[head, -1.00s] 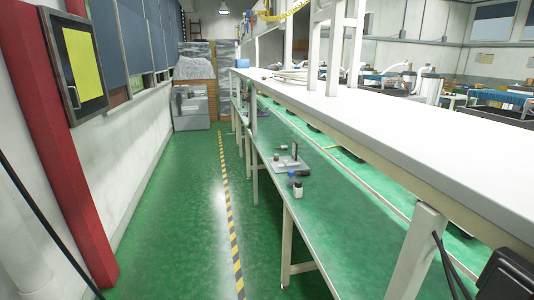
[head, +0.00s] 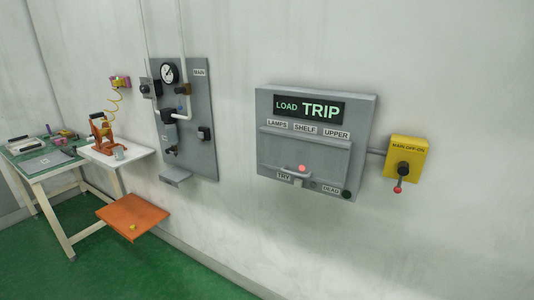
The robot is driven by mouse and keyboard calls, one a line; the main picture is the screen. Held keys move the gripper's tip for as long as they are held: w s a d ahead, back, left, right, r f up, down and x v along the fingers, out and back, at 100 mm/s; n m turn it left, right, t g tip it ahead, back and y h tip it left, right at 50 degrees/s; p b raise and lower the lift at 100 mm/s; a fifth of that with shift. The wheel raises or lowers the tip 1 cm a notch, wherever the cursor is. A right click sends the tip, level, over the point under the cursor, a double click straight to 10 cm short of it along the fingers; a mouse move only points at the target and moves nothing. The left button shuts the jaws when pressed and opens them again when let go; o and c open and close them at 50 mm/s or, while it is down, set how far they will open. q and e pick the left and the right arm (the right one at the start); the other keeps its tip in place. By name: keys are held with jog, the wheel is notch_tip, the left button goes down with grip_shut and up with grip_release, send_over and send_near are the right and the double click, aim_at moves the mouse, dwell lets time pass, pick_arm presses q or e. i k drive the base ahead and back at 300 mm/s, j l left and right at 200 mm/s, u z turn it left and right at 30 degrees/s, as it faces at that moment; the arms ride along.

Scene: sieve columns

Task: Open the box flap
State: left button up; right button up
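A grey wall box (head: 264,108) hangs on the white wall, right of centre in the head view. A dark display on it (head: 308,109) reads LOAD TRIP, with labels LAMPS, SHELF and UPPER below. Under a ledge-like strip, the lower front has a flat grey panel (head: 280,151), which looks like the flap and appears closed. A pinkish-red round part (head: 302,168) and a small bar sit near its lower edge, by the label TRY. A dark round button (head: 347,194) is beside the label DEAD. Neither of my grippers is in view.
A yellow switch box (head: 408,150) labelled MAIN OFF-ON, with a red-knobbed lever, is to the right. A grey gauge panel (head: 200,110) hangs to the left. Farther left are an orange shelf (head: 118,213), a white bench and a green-topped table (head: 30,168). Green floor shows at lower left.

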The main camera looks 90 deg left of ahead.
aim_at(345, 145)
jog(key=u, duration=2.5)
